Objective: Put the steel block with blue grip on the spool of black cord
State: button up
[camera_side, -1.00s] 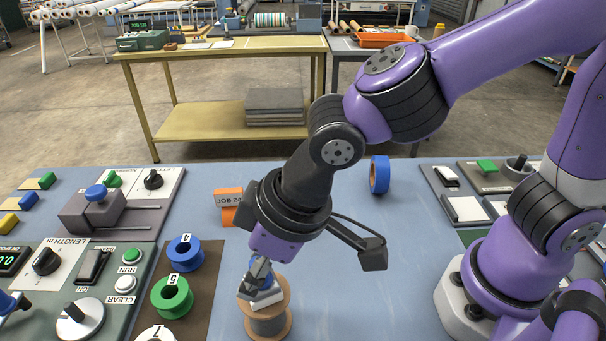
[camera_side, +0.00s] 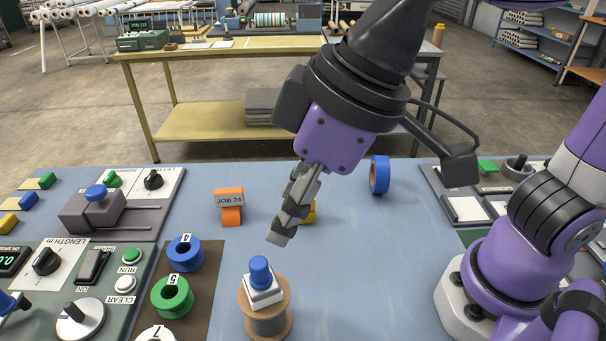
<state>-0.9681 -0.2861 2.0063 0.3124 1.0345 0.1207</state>
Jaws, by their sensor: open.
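The steel block with blue grip (camera_side: 262,284) sits upright on the top flange of the spool of black cord (camera_side: 269,322). The spool has tan flanges and a dark grey winding, and stands on the blue table near the picture's bottom edge. My gripper (camera_side: 280,238) is open and empty, above and slightly right of the block, clear of it. The fingers are seen nearly edge-on, so the gap between them hardly shows.
An orange JOB 24 sign (camera_side: 229,201) and a blue tape roll (camera_side: 380,175) stand behind. A yellow object (camera_side: 309,214) is partly hidden behind my fingers. Blue and green spools (camera_side: 172,296) and a control panel (camera_side: 100,270) lie left. The table right of the spool is clear.

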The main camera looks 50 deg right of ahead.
jog(key=d+f+m+h, duration=0.1)
jog(key=d+f+m, duration=0.1)
jog(key=d, duration=0.8)
jog(key=d+f+m+t+h, duration=0.1)
jog(key=d+m, duration=0.3)
jog(key=d, duration=0.6)
jog(key=shift+w+f+t, duration=0.3)
jog(key=shift+w+f, duration=0.15)
jog(key=shift+f, duration=0.15)
